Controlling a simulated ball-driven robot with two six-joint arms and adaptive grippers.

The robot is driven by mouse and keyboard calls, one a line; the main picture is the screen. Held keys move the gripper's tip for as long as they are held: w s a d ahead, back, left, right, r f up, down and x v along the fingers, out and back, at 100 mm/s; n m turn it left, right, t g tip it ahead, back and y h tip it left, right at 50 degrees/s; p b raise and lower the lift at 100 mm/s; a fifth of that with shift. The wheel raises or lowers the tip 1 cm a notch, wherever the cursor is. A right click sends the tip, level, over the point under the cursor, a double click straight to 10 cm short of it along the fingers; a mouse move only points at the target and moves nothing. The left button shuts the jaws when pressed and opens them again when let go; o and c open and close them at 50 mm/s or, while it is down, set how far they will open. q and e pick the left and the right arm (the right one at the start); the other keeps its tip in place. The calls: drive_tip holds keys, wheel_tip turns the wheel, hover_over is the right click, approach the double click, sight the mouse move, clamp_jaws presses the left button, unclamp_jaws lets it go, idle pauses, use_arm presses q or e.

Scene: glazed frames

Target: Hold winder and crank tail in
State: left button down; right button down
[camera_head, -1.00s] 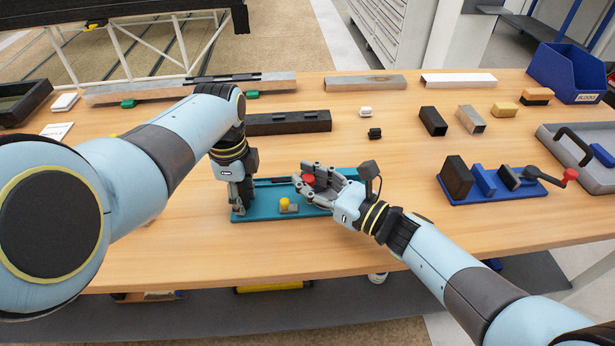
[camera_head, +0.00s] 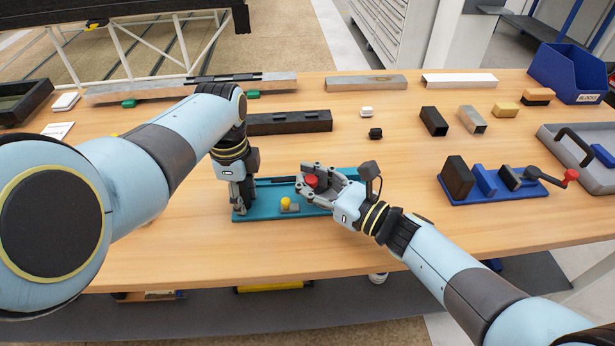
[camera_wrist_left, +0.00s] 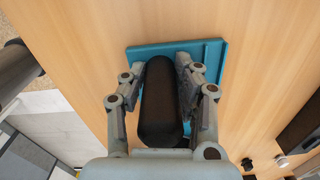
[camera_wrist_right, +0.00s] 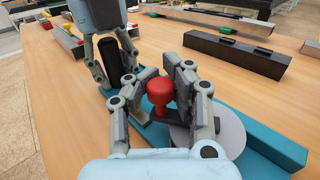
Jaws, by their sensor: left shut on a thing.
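The winder has a long teal base (camera_head: 262,207) lying on the table. At its left end my left gripper (camera_head: 242,200) points down and is shut on an upright black grip, which shows between its fingers in the left wrist view (camera_wrist_left: 158,105). The winder's red crank knob (camera_head: 312,182) stands between the fingers of my right gripper (camera_head: 306,181); it also shows in the right wrist view (camera_wrist_right: 160,92). A grey disc (camera_wrist_right: 230,132) lies below it. I cannot tell whether both right fingers press on the knob. A yellow knob (camera_head: 286,202) sits on the base's front part.
A dark long block (camera_head: 289,123) lies behind the winder. To the right is a blue fixture (camera_head: 480,190) with a red-knobbed lever, then a grey tray (camera_head: 567,150). Several small blocks and a blue bin (camera_head: 568,70) stand further back. The front table strip is bare.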

drive_tip(key=shift+d, duration=0.25)
drive_tip(key=c, duration=1.7)
unclamp_jaws()
drive_tip(key=shift+c, duration=0.2)
drive_tip(key=o, duration=0.6)
drive_tip(key=shift+a, duration=0.1)
drive_tip(key=shift+o, duration=0.2)
drive_tip(key=v, duration=1.2)
drive_tip(key=shift+w, duration=0.1)
